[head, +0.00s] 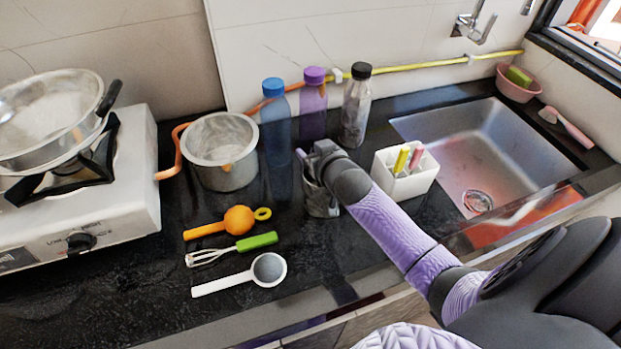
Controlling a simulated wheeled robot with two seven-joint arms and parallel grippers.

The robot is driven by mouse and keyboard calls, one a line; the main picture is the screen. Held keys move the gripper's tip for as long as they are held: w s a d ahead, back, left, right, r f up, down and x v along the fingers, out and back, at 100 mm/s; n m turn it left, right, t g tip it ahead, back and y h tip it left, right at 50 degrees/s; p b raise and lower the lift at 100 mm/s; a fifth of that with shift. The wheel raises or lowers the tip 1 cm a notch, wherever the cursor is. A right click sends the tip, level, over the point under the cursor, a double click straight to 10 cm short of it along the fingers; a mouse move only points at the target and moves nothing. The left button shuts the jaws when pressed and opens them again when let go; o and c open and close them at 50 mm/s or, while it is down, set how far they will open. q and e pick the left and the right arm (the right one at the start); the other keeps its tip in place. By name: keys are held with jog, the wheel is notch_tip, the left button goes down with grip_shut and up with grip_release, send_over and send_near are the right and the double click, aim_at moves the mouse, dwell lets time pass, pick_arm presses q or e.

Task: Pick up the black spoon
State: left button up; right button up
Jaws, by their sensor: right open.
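I cannot clearly make out a black spoon. A ladle (268,269) with a dark grey bowl and white handle lies on the black counter (335,248) at front centre. My right gripper (309,160) is open, reaching in from the right over a small dark glassy cup (320,197). The gripper and wrist cover the cup's top, so I cannot tell what is in it or whether they touch. The right gripper is behind and to the right of the ladle, apart from it. My left gripper is not in view.
A metal pot (220,150), several bottles (312,105) and a white holder (406,174) surround the gripper. A stove (110,207) stands left, a sink (490,150) right.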

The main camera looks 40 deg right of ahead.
jog(key=shift+w+f, duration=0.35)
jog(key=shift+w, duration=0.3)
jog(key=shift+w+r, duration=0.1)
jog(key=shift+w, duration=0.1)
jog(key=shift+d, duration=0.25)
jog(key=c, duration=0.3)
jog(key=shift+w+a, duration=0.1)
jog(key=shift+a, duration=0.05)
grip_shut()
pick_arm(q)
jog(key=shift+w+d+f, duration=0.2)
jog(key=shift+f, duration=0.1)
